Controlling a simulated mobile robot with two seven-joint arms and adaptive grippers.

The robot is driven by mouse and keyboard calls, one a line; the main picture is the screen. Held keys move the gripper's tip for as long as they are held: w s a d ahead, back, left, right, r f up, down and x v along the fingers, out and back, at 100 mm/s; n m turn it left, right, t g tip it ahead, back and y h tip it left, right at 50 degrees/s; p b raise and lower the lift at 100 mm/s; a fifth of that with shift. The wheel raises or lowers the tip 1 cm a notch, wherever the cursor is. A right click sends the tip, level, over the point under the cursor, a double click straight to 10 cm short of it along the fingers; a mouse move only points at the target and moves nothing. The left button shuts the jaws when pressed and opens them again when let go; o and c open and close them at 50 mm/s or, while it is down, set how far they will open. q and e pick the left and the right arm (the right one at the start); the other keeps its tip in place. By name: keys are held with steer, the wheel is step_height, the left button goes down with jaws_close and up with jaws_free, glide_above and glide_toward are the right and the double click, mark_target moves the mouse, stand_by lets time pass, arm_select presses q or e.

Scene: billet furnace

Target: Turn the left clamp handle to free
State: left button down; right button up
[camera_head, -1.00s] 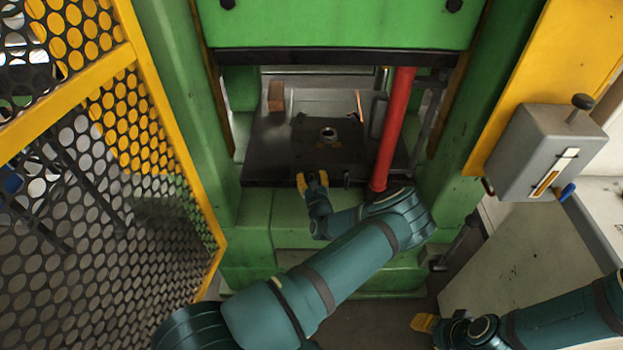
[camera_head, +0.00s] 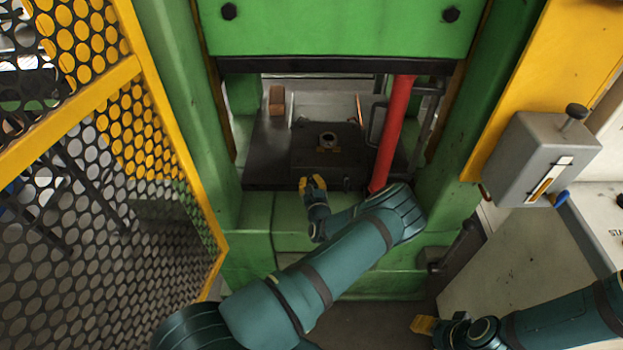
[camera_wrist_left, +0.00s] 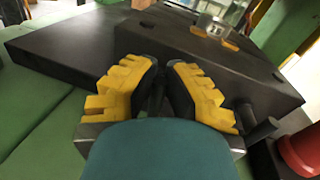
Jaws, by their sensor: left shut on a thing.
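My left gripper (camera_head: 312,184) is at the front edge of the dark press plate (camera_head: 262,168). In the left wrist view my left gripper's yellow fingers (camera_wrist_left: 162,88) are shut on a small dark part, the left clamp handle (camera_wrist_left: 157,95), at the plate's front edge. The fingers and their black pads hide most of it, so its angle cannot be told. A second dark clamp handle (camera_wrist_left: 262,129) sticks out of the plate edge to the right. My right gripper (camera_head: 424,325) is low at the right, away from the press; its finger gap is not clear.
A red column (camera_head: 394,130) stands just right of the plate. A yellow mesh guard (camera_head: 150,130) borders the left side. A grey control box (camera_head: 540,155) with a lever is on the right. A dark block with a round ring (camera_head: 328,141) sits on the plate.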

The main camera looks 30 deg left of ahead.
arm_select(q)
steer(key=n+p, duration=0.3)
steer(key=shift+s+a+r+h+p, duration=0.1)
steer(key=shift+s+a+h+p, duration=0.15)
steer(key=shift+a+h+p, duration=0.15)
steer(key=n, duration=0.1)
steer(key=p, duration=0.1)
steer(key=n, duration=0.1)
steer(key=shift+s+a+f+n+h+p, duration=0.15)
steer(key=shift+a+f+n+h+p, duration=0.15)
steer(key=shift+p, duration=0.1)
steer(key=shift+s+a+f+n+h+p, duration=0.15)
steer(key=shift+n+p, duration=0.2)
steer(key=shift+n, duration=0.25)
steer(key=shift+d+f+n+h+p, duration=0.15)
steer(key=shift+n+p, duration=0.2)
steer(key=shift+n, duration=0.25)
steer(key=n, duration=0.2)
steer(key=n+h+p, duration=0.1)
steer(key=shift+a+f, duration=0.3)
steer(key=shift+f, duration=0.05)
steer(key=shift+s+f+n+t+h, duration=0.15)
steer(key=shift+f+n+h, duration=0.15)
steer(key=shift+n, duration=0.5)
steer(key=shift+w+f+n+t+h, duration=0.15)
steer(key=shift+f+n+h, duration=0.1)
steer(key=shift+n, duration=0.55)
steer(key=shift+s, duration=0.1)
steer(key=c, duration=1)
jaws_free()
